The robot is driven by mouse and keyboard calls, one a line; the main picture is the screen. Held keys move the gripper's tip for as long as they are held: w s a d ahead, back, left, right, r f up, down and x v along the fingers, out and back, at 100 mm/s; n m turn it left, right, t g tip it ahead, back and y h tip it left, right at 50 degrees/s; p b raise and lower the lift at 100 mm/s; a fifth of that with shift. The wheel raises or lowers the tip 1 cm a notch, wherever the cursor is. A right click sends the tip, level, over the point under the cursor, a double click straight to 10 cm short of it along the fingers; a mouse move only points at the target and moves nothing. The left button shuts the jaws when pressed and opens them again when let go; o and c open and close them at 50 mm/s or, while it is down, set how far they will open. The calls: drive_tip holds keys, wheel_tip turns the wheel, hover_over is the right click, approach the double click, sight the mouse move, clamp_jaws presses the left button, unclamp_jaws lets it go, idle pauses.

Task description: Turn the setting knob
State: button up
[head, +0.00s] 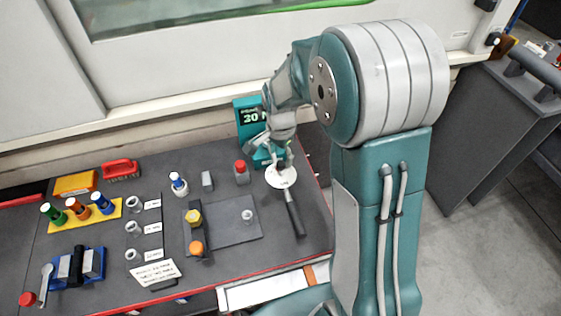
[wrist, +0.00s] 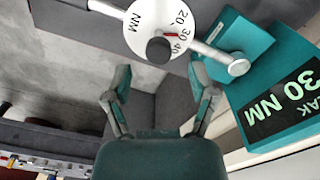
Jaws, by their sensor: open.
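The setting dial is a white disc with the numbers 20, 30, 40 and NM. It sits at the table's right side in the head view (head: 281,178) and at the top of the wrist view (wrist: 142,18). A dark round knob (wrist: 159,50) is at the dial, with a metal rod beside it. My gripper (head: 281,157) is over the dial's far edge. In the wrist view my gripper (wrist: 160,78) is open and empty, its fingertips apart, with the knob just beyond the gap. Contact cannot be told. A teal display unit (head: 250,118) reads 30 NM in the wrist view (wrist: 280,105).
A black handle (head: 294,214) extends from the dial towards the table's front. Bottles, blocks and small cylinders stand on the dark table (head: 275,245) to the left. A white machine wall (head: 170,80) rises behind. A grey cabinet (head: 490,120) stands at the right.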

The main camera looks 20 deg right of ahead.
sight(281, 163)
drive_tip(key=shift+f, duration=1.7)
clamp_jaws()
drive_tip(key=n, duration=0.3)
drive_tip(key=shift+n, duration=0.4)
drive_tip(key=n, duration=0.4)
